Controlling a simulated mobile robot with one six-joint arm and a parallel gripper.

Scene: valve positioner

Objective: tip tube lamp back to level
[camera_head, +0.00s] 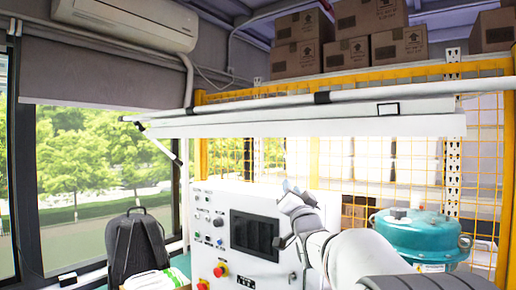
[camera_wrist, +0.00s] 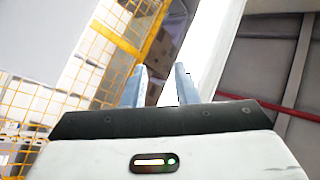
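The tube lamp (camera_head: 300,122) is a long white lit bar. It runs across the upper middle of the head view, with its top edge rising slightly to the right. My gripper (camera_head: 293,189) is below the lamp, in front of the control panel, and appears apart from it. In the wrist view, my gripper (camera_wrist: 160,82) has its two blue-grey fingers apart, with nothing clearly held between them. A bright white slanted bar, probably the lamp (camera_wrist: 212,42), passes behind the right finger. Its distance from the fingers is hard to tell.
A white control cabinet (camera_head: 222,232) with a dark screen, knobs and red buttons stands below the lamp. A yellow mesh fence (camera_head: 350,190) is behind. A teal tank (camera_head: 422,236) stands at right, a backpack (camera_head: 137,245) at lower left. Boxes (camera_head: 370,45) sit above.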

